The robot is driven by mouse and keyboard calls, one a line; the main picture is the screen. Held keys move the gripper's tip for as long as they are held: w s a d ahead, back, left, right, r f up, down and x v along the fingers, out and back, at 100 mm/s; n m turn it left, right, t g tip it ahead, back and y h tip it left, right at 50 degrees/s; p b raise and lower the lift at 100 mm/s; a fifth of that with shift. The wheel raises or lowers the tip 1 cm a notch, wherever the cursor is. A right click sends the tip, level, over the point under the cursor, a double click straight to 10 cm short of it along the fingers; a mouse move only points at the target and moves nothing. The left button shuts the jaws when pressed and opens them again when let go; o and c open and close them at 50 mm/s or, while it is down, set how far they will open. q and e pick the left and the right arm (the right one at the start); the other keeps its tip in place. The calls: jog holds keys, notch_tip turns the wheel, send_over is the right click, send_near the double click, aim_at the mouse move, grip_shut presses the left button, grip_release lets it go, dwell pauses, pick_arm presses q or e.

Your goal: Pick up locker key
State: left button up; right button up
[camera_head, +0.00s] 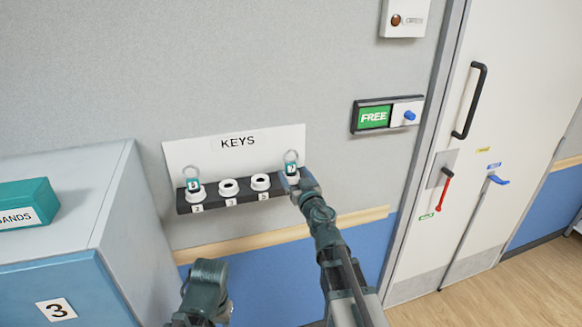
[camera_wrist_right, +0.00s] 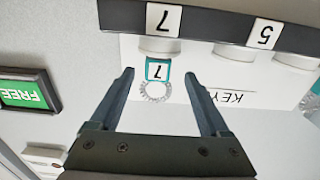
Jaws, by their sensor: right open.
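A key with a teal tag marked 7 (camera_head: 291,167) and a metal ring stands in the right-end holder of the dark key rack (camera_head: 222,202). In the right wrist view, which is upside down, the tag (camera_wrist_right: 158,71) and its ring (camera_wrist_right: 155,93) show between the two fingers, with gaps on both sides. My right gripper (camera_head: 293,184) is open at that holder, and no finger visibly touches the key. A second key with a teal tag (camera_head: 193,184) stands in the left-end holder. My left gripper is out of view; only a dark arm part shows low in the head view.
Two empty white holders (camera_head: 244,184) sit between the keys. A white KEYS board (camera_head: 237,142) is behind the rack. A cabinet (camera_head: 72,240) with a teal box (camera_head: 25,203) stands left. A FREE sign (camera_head: 374,117) and a door (camera_head: 495,130) are right.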

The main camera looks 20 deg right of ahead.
aim_at(288, 163)
jog(key=shift+w, duration=3.65)
jog(key=shift+s, duration=0.1)
grip_shut()
